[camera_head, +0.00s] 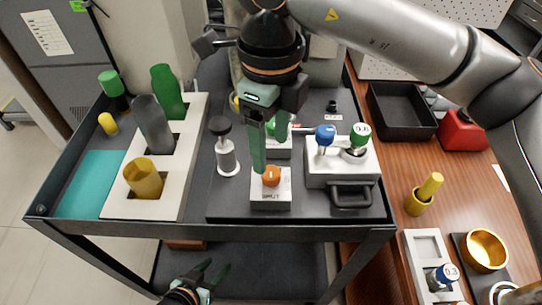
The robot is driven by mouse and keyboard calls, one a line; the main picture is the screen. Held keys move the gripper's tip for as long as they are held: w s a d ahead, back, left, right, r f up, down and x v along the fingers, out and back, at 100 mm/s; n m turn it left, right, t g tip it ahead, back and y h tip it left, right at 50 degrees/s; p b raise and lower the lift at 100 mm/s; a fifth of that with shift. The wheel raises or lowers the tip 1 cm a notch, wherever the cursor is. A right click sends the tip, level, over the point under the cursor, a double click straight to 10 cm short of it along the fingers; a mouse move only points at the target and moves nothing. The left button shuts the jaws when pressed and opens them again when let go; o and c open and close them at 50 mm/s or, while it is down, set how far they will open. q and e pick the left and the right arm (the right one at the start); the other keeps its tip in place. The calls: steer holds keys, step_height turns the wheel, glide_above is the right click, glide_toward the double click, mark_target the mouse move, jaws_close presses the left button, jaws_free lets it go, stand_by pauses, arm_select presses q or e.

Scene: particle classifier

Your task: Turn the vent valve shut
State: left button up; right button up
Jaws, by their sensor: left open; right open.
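A small white block (272,201) with an orange knob (271,176) stands on the cart's dark mat; its label is too small to read surely. Behind it is another white block (279,152), partly hidden by my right gripper. To the right, a white box (340,174) carries a blue knob (325,134) and a green-topped knob (360,133). I cannot tell which knob is the vent valve. My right gripper (268,150) is open, pointing down, with one green fingertip beside the orange knob; contact is unclear. My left gripper (209,273) is open and empty, low before the cart.
A white rack (116,207) holds grey, green and yellow containers on the left. A grey-white cylinder with a black top (226,155) stands left of the orange knob. A wooden table (455,195) on the right holds a black tray (400,112) and a yellow cup (420,200).

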mark_target(271, 172)
step_height(271, 172, up, 7)
steer(key=shift+f+p, duration=0.15)
steer(key=shift+p, duration=0.15)
stand_by(0.4)
